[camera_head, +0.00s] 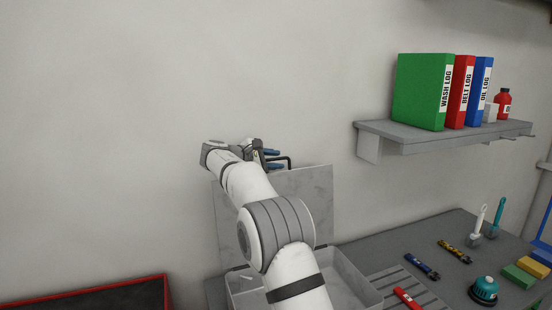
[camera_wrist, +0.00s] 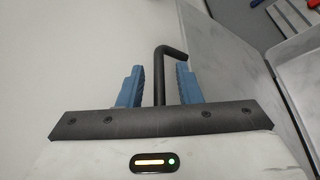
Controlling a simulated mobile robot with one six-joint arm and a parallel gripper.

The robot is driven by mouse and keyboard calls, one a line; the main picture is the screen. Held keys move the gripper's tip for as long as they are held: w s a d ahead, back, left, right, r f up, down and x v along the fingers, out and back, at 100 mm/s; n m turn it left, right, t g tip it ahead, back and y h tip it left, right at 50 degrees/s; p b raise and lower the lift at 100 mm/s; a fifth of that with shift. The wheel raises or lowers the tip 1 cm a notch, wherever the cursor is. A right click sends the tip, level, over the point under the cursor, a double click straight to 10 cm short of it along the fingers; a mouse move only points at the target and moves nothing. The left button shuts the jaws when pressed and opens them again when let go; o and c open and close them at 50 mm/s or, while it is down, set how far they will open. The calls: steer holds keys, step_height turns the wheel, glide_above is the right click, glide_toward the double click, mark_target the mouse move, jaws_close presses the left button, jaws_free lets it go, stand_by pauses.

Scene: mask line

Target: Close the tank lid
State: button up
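The tank lid (camera_head: 312,205) is a grey panel standing upright, open, at the back of the grey tank (camera_head: 360,292). A black bent handle (camera_head: 289,161) shows near its top edge. My gripper (camera_head: 273,160) is at the lid's top edge by this handle, with its blue fingers apart. In the wrist view my gripper (camera_wrist: 160,72) is open, and the black handle (camera_wrist: 160,85) shows between the two fingers, with gaps on both sides. The lid (camera_wrist: 230,65) is to the right there. My arm hides part of the lid and tank.
A wall shelf (camera_head: 430,138) with green, red and blue binders is at the right. The grey bench (camera_head: 400,248) right of the tank carries brushes, a teal-topped item (camera_head: 484,290) and small tools. A red-edged dark surface (camera_head: 90,297) is at lower left. The wall is close behind.

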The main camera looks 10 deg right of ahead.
steer(key=shift+w+d, duration=0.1)
steer(key=shift+d, duration=0.15)
jaws_close()
stand_by(0.5)
